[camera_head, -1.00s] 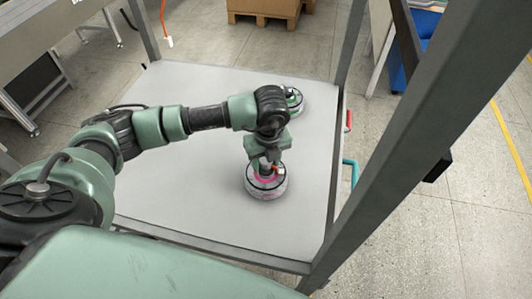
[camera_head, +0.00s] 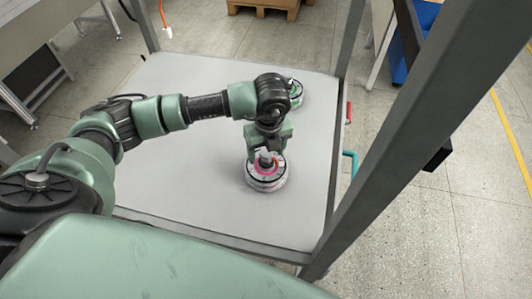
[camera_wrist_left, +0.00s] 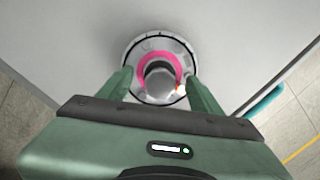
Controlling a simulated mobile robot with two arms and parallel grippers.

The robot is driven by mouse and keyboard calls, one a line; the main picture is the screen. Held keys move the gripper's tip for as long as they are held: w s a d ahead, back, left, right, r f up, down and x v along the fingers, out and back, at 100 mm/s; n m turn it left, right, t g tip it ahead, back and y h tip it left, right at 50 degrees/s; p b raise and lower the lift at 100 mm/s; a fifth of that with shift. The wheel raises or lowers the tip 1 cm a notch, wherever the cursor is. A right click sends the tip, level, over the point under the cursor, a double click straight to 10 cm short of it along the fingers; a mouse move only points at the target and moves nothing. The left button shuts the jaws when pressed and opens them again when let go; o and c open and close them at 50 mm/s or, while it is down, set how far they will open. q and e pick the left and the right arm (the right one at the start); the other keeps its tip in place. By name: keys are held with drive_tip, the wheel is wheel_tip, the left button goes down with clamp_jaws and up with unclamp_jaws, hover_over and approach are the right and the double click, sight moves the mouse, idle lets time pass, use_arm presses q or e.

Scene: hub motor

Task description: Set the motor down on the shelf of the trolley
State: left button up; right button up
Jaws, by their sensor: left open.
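The motor (camera_head: 266,180), a round pale disc with a pink ring and an upright central shaft, rests flat on the grey trolley shelf (camera_head: 190,185), near its front right. It also shows in the left wrist view (camera_wrist_left: 143,48), where its front part is hidden by my gripper. My left gripper (camera_head: 266,156) is over the motor, pointing down. In the left wrist view my left gripper (camera_wrist_left: 160,85) has its fingers apart on either side of the shaft, with visible space between. My right gripper is not in view.
A second motor with a green ring (camera_head: 296,92) lies on the shelf behind my wrist. A thick grey trolley post (camera_head: 405,140) rises at the right. Red (camera_head: 349,112) and teal (camera_head: 352,163) handles stick out past the right edge. The shelf's left part is clear beneath my arm.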

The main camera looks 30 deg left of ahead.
use_arm(q)
wheel_tip(320, 180, up, 11)
drive_tip(key=d, duration=0.1)
drive_tip(key=shift+s+f+b, duration=0.15)
drive_tip(key=shift+s+b, duration=0.2)
drive_tip(key=shift+s, duration=0.1)
idle(1.0)
